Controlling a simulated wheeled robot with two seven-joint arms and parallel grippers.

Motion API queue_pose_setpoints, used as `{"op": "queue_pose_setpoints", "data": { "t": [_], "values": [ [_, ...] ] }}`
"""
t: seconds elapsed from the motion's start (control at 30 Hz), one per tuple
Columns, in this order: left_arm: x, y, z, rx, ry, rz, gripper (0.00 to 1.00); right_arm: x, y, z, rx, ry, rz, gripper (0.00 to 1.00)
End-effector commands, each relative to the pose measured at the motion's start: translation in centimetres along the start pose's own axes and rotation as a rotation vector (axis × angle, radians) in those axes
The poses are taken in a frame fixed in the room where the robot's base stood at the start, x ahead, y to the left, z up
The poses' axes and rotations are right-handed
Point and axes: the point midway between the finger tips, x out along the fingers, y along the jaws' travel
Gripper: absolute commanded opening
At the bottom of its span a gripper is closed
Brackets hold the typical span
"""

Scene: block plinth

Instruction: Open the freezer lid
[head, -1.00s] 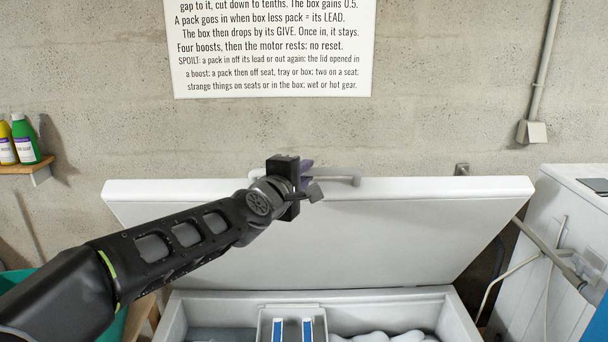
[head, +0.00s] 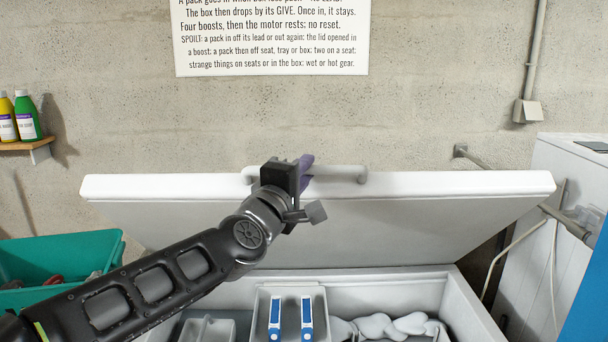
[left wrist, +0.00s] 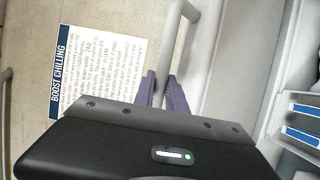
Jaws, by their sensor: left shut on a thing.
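The white freezer lid (head: 420,220) is partly open, tilted up with its underside facing me. Its light grey bar handle (head: 338,172) runs along the lid's upper edge. My left gripper (head: 304,168) is at the handle's left part, and its purple fingers are shut on it. In the left wrist view the fingers (left wrist: 163,92) close around the handle bar (left wrist: 178,38). Below the lid, the open freezer box (head: 425,288) shows. My right gripper is not in view.
In the freezer are a grey tray (head: 291,293) with two blue-and-white packs (head: 307,318) and lumpy white things (head: 385,326). A teal bin (head: 70,252) stands left. A white cabinet (head: 570,190) stands right. A sign (head: 270,40) hangs on the wall behind.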

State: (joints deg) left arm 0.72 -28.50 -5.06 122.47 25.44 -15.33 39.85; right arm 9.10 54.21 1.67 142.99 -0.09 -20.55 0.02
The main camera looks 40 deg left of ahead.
Motion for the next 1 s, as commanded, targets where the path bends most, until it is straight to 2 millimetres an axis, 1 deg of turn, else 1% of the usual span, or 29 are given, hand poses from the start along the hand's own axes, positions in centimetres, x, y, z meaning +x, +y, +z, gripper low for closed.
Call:
{"op": "queue_pose_setpoints", "data": {
  "t": [0.13,0.17,0.23,0.53,0.67,0.77,1.0],
  "values": [
    [0.0,0.0,0.0,0.000,0.000,-0.002,0.00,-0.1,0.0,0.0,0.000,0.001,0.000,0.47],
    [0.0,0.0,0.0,0.000,0.000,-0.002,0.19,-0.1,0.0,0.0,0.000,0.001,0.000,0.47],
    [0.0,0.0,0.0,0.000,0.000,-0.001,0.24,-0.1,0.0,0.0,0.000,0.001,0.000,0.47],
    [0.0,0.1,0.0,0.000,0.000,0.000,0.25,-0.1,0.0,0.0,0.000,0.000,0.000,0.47],
    [-0.4,0.1,-0.1,-0.001,0.001,0.001,0.25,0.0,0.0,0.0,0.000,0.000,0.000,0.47],
    [-1.3,0.1,-0.1,-0.001,0.002,0.001,0.25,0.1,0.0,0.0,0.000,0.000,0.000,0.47],
    [-5.0,0.1,-0.2,0.000,0.004,0.003,0.25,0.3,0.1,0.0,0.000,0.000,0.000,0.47]
  ]
}}
